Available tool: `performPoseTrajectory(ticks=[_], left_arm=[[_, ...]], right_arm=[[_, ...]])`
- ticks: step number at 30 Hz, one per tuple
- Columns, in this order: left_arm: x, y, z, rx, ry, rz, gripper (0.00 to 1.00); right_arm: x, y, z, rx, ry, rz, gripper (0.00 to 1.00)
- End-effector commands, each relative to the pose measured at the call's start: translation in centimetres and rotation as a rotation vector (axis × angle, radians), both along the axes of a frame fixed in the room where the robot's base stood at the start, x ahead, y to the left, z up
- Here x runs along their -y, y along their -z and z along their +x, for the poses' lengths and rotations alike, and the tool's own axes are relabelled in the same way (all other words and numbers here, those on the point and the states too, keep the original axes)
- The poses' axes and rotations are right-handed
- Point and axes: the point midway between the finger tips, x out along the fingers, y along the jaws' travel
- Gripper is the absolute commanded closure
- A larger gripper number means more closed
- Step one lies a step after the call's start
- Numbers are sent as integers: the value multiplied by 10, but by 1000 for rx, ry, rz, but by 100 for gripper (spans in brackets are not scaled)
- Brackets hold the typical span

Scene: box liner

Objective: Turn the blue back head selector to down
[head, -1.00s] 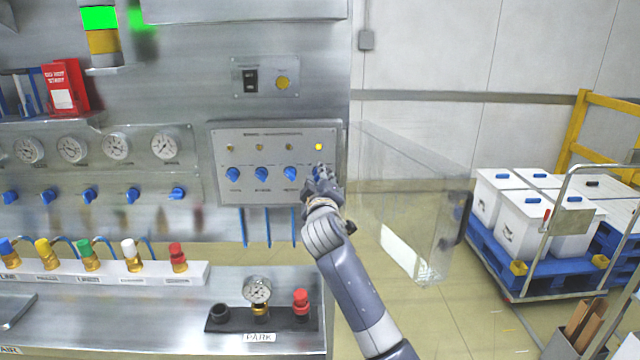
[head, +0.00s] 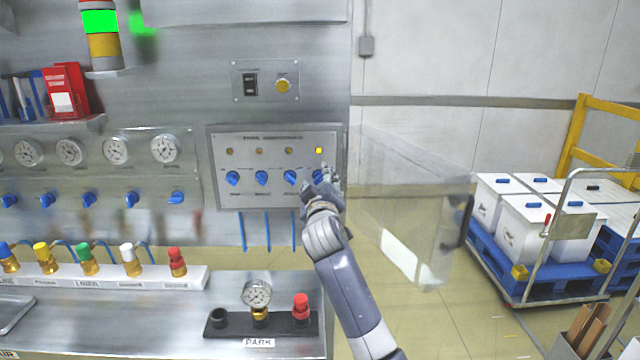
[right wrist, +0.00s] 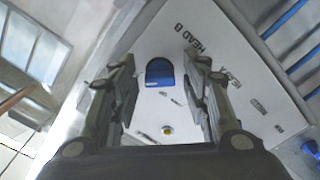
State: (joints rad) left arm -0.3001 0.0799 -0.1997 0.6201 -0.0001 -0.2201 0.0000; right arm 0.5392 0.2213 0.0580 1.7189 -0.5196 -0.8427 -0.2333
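The control panel (head: 275,200) on the steel wall carries a row of blue selectors, each under a small lamp. The rightmost blue selector (head: 318,175) sits under a lit yellow lamp (head: 319,150) and is partly covered by my right gripper (head: 326,186). In the right wrist view a blue selector (right wrist: 160,72) shows between and beyond the open fingers of the gripper (right wrist: 167,85). Printing with "HEAD" is beside it. The fingers look apart from the knob on both sides. Which way its pointer faces is hard to tell. My left gripper is out of view.
A clear hanging panel (head: 400,215) with a dark handle is just right of my right arm. A steel bench (head: 120,310) with a gauge block lies below. A cart (head: 545,285) with white bins stands at right.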

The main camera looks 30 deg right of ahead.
Motion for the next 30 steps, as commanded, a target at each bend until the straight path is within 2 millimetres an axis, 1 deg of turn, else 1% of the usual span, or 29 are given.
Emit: performPoseTrajectory(ticks=[9, 14, 17, 27, 30], left_arm=[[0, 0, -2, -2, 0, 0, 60], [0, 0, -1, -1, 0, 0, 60], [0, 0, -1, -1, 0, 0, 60], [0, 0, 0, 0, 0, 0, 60], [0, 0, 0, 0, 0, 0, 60]], right_arm=[[-1, 0, -1, 0, -1, -1, 54], [-7, 1, -10, -1, -1, -1, 54], [-14, 1, -22, -1, -1, -1, 54], [-47, 1, -75, -1, -1, 0, 54], [-54, 1, -87, -1, -2, 0, 54]])
